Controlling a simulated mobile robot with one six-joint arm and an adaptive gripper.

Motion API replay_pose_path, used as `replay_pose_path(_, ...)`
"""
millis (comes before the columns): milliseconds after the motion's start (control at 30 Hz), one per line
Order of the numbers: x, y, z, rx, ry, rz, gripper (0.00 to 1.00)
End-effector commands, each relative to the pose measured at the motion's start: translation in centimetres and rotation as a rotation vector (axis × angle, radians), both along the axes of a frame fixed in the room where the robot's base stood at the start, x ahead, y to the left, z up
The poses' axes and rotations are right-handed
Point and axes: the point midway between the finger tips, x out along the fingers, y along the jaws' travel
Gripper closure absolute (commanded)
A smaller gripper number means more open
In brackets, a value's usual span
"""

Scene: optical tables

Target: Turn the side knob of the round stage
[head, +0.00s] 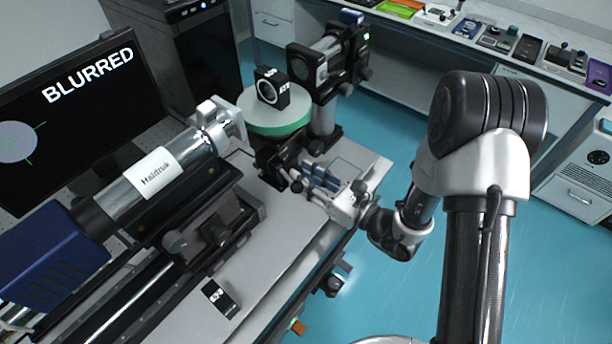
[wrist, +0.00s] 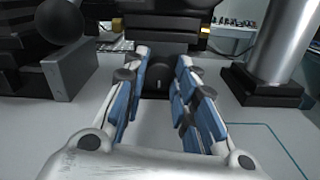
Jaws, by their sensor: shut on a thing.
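The round stage (head: 278,122) has a pale top with a green rim and stands on a black mount on the optical table. A small black block with a ring-shaped face (head: 270,88) stands on top of it. My gripper (head: 299,176) reaches in from the right, low beside the mount under the stage. In the wrist view, my gripper's blue-padded fingers (wrist: 158,68) stand on both sides of a dark side knob (wrist: 157,76) and are shut on it. The knob is mostly hidden by the fingers in the head view.
A silver tube marked Haidnuk (head: 153,172) lies left of the stage. A black optic unit on a post (head: 322,118) stands just behind it. A monitor (head: 75,115) reads BLURRED. Blue floor is free to the right.

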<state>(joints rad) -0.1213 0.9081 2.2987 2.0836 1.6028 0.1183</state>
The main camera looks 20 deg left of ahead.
Motion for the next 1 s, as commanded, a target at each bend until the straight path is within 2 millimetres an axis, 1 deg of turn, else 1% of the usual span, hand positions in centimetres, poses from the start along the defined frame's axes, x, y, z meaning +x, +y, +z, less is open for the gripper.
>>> replay_pose_path(100,-0.02,0.01,-0.04,-0.003,-0.007,0.000,0.98)
replay_pose_path(233,-0.01,0.03,-0.06,-0.024,-0.058,0.000,0.98)
replay_pose_path(433,-0.01,0.03,-0.01,-0.025,-0.061,0.000,0.98)
replay_pose_path(467,-0.01,0.03,-0.01,-0.025,-0.061,0.000,0.73)
replay_pose_path(500,-0.01,0.03,-0.01,-0.025,-0.061,0.000,0.71)
replay_pose_path(767,0.00,0.02,-0.01,-0.025,-0.061,0.000,0.54)
replay_pose_path(1000,0.00,0.02,-0.01,-0.025,-0.061,0.000,0.54)
